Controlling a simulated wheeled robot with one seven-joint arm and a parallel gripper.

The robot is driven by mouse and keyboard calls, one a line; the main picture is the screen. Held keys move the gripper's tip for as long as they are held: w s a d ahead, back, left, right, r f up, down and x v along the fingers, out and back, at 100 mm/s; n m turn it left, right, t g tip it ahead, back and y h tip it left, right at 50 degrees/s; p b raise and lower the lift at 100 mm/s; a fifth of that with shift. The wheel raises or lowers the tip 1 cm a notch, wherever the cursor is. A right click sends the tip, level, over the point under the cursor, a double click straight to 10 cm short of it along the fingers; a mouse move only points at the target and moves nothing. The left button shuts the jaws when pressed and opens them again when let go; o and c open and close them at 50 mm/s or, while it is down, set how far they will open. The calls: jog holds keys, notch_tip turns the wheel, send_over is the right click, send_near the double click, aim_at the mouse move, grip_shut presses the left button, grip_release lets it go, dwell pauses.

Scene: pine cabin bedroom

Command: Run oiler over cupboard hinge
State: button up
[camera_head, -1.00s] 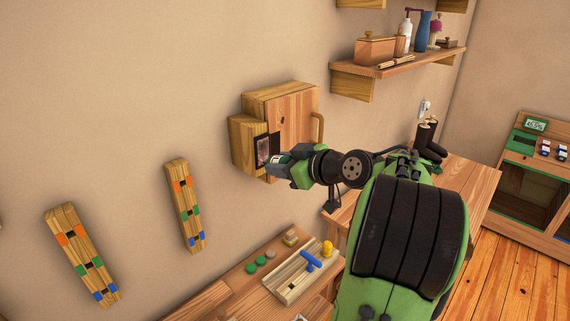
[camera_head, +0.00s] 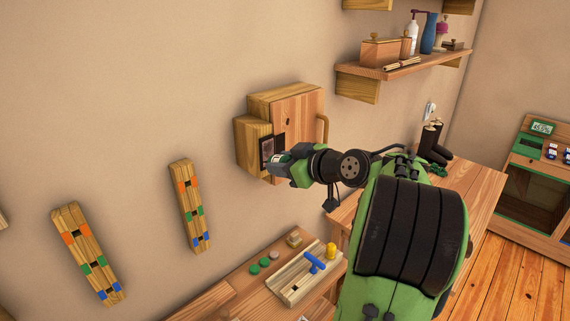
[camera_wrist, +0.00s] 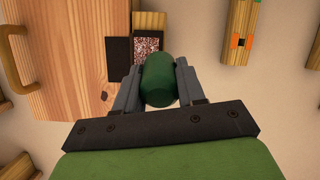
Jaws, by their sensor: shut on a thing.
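The wooden cupboard (camera_head: 298,112) is on the wall with its door shut. The hinge (camera_head: 266,148) is a dark plate at its left edge, partly hidden by my gripper. In the wrist view the hinge shows as a dark leaf (camera_wrist: 119,50) on the door beside a speckled reddish patch (camera_wrist: 147,44). My gripper (camera_head: 279,163) is in front of the hinge's lower part. It is shut on a dark green rounded cylinder, the oiler (camera_wrist: 158,82), held between both fingers. The oiler's far end lies just below the speckled patch in the wrist view; I cannot tell if they touch.
A shelf (camera_head: 405,62) with bottles and boxes is to the right of the cupboard. A bench (camera_head: 245,285) below holds a wooden tray and small knobs. Two wooden strips (camera_head: 190,206) hang on the wall at left. Black boots (camera_head: 432,142) stand on the right-hand table.

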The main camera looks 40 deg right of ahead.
jog(key=shift+w, duration=0.35)
jog(key=shift+d+f+b, duration=0.1)
jog(key=shift+d+b, duration=0.1)
jog(key=shift+b, duration=0.7)
jog(key=shift+a, duration=0.25)
jog(key=s+b, duration=0.1)
jog(key=s, duration=0.5)
jog(key=shift+b, duration=0.35)
